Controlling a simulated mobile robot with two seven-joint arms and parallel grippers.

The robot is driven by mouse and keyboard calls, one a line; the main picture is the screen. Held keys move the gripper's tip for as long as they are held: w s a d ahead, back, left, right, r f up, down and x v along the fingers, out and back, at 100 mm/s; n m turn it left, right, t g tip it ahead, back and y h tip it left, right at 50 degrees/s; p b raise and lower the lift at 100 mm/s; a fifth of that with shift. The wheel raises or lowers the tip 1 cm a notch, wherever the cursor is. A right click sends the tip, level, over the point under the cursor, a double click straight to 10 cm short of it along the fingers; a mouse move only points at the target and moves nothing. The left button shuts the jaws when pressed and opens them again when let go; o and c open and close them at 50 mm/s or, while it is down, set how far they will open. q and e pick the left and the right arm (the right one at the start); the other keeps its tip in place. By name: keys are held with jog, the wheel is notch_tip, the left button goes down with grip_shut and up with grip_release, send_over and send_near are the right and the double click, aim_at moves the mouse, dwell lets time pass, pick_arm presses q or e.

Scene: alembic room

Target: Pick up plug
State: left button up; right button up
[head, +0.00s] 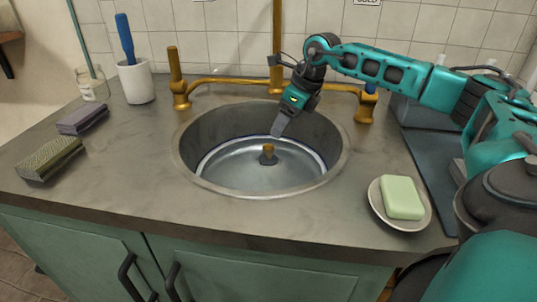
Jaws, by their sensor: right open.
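The plug (268,153) sits low in the middle of the round metal sink (215,176). It has a brown-gold knob on a dark base. My right gripper (278,130) reaches in from the right and points down into the sink. It is open and empty, its tips above and slightly right of the plug, apparently apart from it. My left gripper is not in view.
A brass tap (277,45) rises behind the sink, with brass handles either side. Green soap (401,197) lies on a dish at the front right. A sponge (49,158), a grey block (82,119) and a white cup (136,82) stand left. The front counter is clear.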

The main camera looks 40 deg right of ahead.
aim_at(269, 146)
jog(key=b+x, duration=0.1)
jog(key=x, duration=0.4)
jog(key=shift+f, duration=0.1)
jog(key=x, duration=0.2)
jog(key=b+x, duration=0.1)
jog(key=x, duration=0.2)
jog(key=shift+w+a+b, duration=0.1)
jog(key=shift+w+b, duration=0.2)
jog(key=shift+w, duration=0.1)
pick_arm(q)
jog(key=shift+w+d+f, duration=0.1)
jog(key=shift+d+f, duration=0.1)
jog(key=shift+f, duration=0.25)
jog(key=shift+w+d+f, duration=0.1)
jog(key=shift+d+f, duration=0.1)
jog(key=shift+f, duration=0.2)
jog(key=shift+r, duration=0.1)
pick_arm(e)
jog(key=shift+c, duration=0.4)
grip_shut()
pick_arm(q)
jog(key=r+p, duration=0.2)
jog(key=p, duration=0.1)
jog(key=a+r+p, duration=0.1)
jog(key=p, duration=0.1)
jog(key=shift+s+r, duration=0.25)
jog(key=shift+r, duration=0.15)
pick_arm(e)
notch_tip(269, 146, up, 20)
